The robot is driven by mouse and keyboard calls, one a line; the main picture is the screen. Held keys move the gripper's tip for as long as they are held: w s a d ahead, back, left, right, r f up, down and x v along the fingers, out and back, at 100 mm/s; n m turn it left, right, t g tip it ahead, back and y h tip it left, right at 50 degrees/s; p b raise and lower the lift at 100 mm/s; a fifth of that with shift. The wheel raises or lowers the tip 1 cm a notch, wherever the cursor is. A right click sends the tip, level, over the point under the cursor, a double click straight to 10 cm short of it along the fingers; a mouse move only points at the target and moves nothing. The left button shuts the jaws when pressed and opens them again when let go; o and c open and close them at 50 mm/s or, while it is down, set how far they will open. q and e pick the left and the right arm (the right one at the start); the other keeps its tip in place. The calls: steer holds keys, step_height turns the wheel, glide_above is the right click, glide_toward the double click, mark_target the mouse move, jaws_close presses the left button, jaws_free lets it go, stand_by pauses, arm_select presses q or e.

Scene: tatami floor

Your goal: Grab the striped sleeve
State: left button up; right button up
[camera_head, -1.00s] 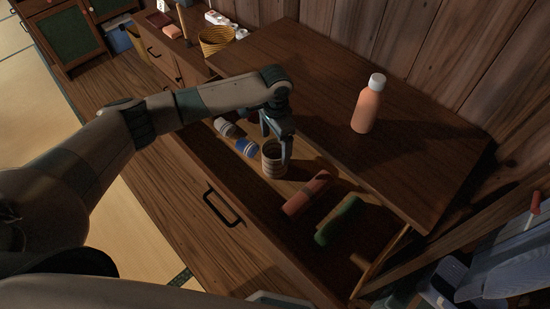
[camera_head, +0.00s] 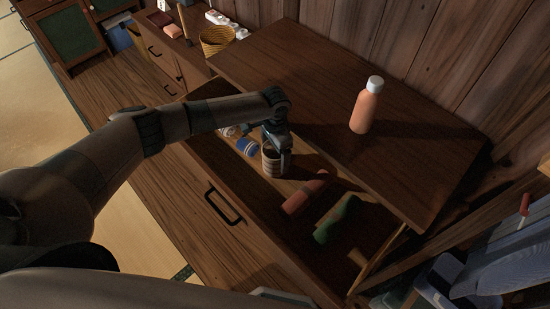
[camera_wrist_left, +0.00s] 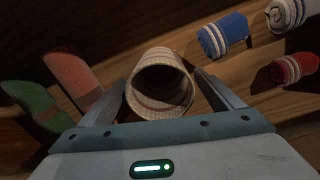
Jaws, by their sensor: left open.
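The striped sleeve (camera_head: 271,160) is a light tube with darker bands, standing in the open drawer. In the left wrist view the sleeve (camera_wrist_left: 160,84) shows its open round end, between my two fingers. My left gripper (camera_head: 277,152) is at the sleeve, its jaws open on either side. In the left wrist view the fingers of my left gripper (camera_wrist_left: 163,100) flank it, and I cannot tell whether they touch it. My right gripper is not in view.
The drawer also holds a blue roll (camera_head: 247,147), a red roll (camera_wrist_left: 294,69), a pink roll (camera_head: 304,193) and a green roll (camera_head: 337,219). An orange bottle (camera_head: 366,106) stands on the cabinet top (camera_head: 300,90). A yellow basket (camera_head: 216,41) stands further back.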

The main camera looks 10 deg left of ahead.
arm_select(q)
steer(key=shift+f, duration=1.35)
steer(key=c, duration=1.1)
